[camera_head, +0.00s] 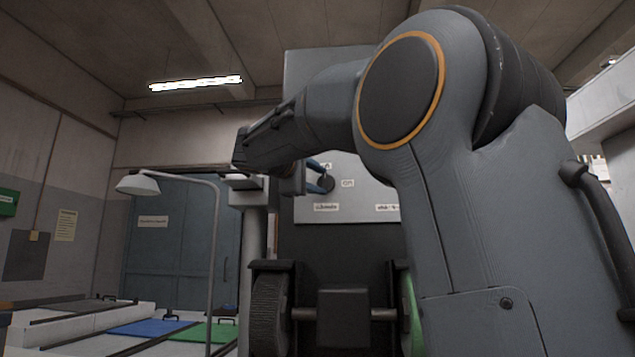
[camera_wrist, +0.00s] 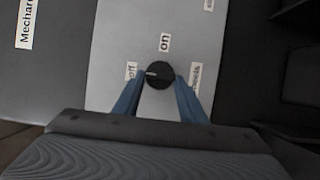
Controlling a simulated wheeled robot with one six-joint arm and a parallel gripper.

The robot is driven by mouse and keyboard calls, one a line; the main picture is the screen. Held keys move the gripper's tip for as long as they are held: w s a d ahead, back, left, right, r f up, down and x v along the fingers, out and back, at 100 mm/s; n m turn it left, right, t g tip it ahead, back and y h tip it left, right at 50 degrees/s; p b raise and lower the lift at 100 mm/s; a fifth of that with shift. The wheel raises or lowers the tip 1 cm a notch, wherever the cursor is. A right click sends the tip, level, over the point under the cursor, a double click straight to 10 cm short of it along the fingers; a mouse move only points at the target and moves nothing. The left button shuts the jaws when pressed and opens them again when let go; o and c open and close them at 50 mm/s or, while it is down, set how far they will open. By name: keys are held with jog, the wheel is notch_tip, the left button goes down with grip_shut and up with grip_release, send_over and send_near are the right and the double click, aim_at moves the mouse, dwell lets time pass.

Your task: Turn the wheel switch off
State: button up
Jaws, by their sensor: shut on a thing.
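The wheel switch is a round black knob (camera_wrist: 160,75) on a pale grey panel (camera_wrist: 112,52). Its white pointer mark is turned left in the wrist view, towards the "off" label (camera_wrist: 131,70). The "on" label (camera_wrist: 165,42) is above the knob there. My gripper (camera_wrist: 159,83) has its blue fingers on both sides of the knob and is shut on it. In the head view the knob (camera_head: 326,183) shows at the left part of the panel (camera_head: 360,207), with my gripper (camera_head: 318,178) at it. My arm hides part of the panel.
A lamp with a bent pole (camera_head: 215,230) stands at the left. Benches with a blue mat (camera_head: 150,327) and a green mat (camera_head: 205,332) lie at lower left. A dark machine with a roller (camera_head: 268,310) stands below the panel.

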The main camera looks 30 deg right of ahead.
jog(key=o, duration=1.1)
jog(key=shift+c, duration=0.2)
jog(key=b+v, duration=0.1)
jog(key=v, duration=0.7)
jog(key=shift+f, duration=0.1)
